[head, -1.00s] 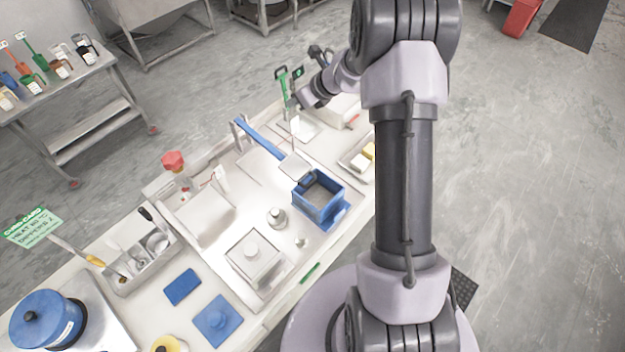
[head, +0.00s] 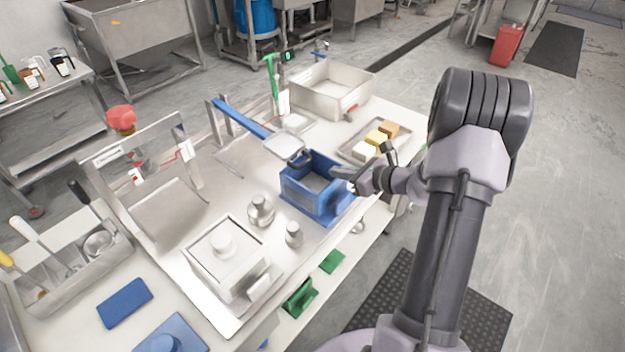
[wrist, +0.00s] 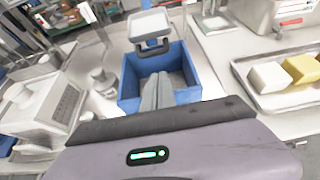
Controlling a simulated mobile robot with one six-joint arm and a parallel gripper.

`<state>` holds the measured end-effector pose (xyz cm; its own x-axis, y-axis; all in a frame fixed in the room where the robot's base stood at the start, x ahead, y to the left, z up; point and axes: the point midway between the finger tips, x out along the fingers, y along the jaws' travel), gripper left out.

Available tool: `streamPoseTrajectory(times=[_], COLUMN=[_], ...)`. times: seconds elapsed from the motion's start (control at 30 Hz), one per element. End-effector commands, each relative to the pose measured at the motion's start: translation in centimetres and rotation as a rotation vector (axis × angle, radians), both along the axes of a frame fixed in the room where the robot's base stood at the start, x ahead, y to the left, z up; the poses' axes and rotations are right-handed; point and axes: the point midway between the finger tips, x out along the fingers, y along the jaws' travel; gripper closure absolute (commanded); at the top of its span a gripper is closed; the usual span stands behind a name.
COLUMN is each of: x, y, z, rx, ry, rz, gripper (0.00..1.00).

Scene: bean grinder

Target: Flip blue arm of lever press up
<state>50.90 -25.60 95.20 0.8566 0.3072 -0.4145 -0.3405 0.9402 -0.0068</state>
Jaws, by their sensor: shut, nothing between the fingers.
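The lever press has a long blue arm (head: 240,118) that slopes down from a metal post at the back left toward a blue box (head: 322,203). A square pale plate (head: 287,147) with a dark handle loop is at the arm's front end, by the box's back left rim. In the wrist view the plate (wrist: 150,24) and loop are just beyond the blue box (wrist: 190,76). My gripper (head: 340,172) is shut and empty at the box's right rim. In the wrist view its fingers (wrist: 157,90) point over the box opening toward the loop; contact is not visible.
A green-handled stand (head: 272,78) is behind. Metal weights (head: 261,210) and a square lidded container (head: 225,262) stand left of the box.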

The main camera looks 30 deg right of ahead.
Motion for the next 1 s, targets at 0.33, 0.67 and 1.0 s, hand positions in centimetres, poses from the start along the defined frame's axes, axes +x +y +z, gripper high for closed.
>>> streamPoseTrajectory(times=[0.33,0.67,1.0], x=[1.2,6.8,8.6], y=[0.6,2.6,3.2], z=[-0.7,-3.5,-4.1], rx=[0.001,0.001,0.001], ry=[0.002,0.002,0.003], rz=[0.004,0.004,0.000], gripper=[1.00,1.00,1.00])
